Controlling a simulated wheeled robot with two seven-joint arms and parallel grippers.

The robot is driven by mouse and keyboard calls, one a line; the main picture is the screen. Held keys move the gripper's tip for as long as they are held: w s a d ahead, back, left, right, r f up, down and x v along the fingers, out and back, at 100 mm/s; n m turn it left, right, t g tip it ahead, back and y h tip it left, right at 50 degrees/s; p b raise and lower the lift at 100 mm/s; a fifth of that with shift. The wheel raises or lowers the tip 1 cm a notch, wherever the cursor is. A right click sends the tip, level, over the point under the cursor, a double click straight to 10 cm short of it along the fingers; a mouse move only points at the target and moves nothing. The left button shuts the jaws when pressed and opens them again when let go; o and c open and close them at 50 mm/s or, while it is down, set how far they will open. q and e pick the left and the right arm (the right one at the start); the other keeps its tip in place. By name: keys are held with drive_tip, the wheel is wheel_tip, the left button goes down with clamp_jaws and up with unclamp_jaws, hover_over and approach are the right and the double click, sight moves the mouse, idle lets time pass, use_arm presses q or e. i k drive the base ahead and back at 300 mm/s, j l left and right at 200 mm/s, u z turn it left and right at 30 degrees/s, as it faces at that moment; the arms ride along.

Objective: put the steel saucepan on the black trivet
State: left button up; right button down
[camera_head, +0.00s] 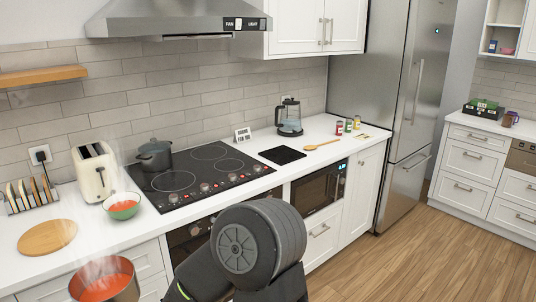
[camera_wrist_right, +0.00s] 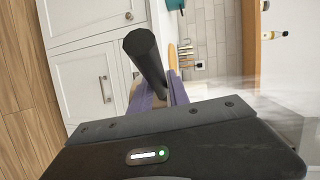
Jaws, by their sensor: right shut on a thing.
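The steel saucepan (camera_head: 108,283) holds red soup and steams at the bottom left of the head view, in front of the counter edge and clear of the worktop. In the right wrist view its black handle (camera_wrist_right: 146,55) sticks up between the purple fingers of my right gripper (camera_wrist_right: 158,92), which is shut on it. Part of the pan and steam show at the right edge there. The black trivet (camera_head: 282,155) lies flat and empty on the counter, right of the hob. My left gripper is in neither view.
The black hob (camera_head: 200,175) carries a dark pot (camera_head: 155,156). A toaster (camera_head: 96,172), green bowl (camera_head: 122,206), toast rack (camera_head: 31,193) and round board (camera_head: 47,238) stand left. A kettle (camera_head: 289,118) and wooden spoon (camera_head: 322,144) are near the trivet. My arm blocks the lower middle.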

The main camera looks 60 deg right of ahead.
sight(281, 160)
drive_tip(key=l+z, duration=0.15)
drive_tip(key=l, duration=0.55)
drive_tip(key=l+z, duration=0.15)
drive_tip(key=l, duration=0.55)
drive_tip(key=i+l+z, duration=0.15)
drive_tip(key=l, duration=0.55)
drive_tip(key=l+z, duration=0.15)
drive_tip(key=l, duration=0.55)
